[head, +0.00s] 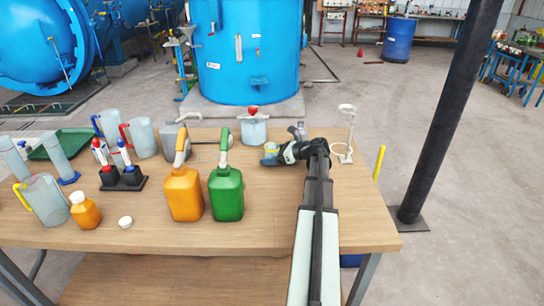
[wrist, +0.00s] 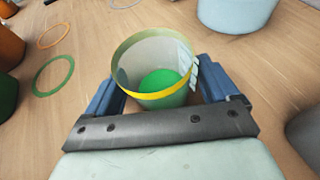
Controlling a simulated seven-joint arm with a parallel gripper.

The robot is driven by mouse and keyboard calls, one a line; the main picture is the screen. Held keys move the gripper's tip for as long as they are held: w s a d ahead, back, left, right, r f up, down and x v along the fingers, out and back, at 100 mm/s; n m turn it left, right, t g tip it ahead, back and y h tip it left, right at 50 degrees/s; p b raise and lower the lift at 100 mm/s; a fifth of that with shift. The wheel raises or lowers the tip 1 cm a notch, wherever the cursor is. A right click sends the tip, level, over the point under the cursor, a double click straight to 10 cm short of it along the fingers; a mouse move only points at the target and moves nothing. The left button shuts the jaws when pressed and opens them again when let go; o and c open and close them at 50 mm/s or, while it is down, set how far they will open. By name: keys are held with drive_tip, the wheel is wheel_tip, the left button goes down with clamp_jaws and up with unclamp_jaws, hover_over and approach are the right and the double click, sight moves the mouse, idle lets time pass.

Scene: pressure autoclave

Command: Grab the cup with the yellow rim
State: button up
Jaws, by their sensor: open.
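The cup with the yellow rim (wrist: 150,77) is a small, pale, see-through cup with green at its bottom, standing upright on the table. In the head view the cup (head: 270,149) shows small at the tip of my gripper (head: 279,153), partly covered by it. In the wrist view my gripper (wrist: 162,88) is open, with one blue finger on each side of the cup. The cup sits between the fingers, near the palm. Whether either finger touches it is hard to tell.
The wooden table (head: 270,235) is clear in front of the arm. A green jug (head: 226,194) and an orange jug (head: 184,193) stand left of the cup. A clear beaker (head: 254,130) stands behind it. A white stand (head: 344,150) is to its right.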

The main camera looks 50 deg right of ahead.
drive_tip(key=c, duration=1.1)
drive_tip(key=shift+o, duration=0.2)
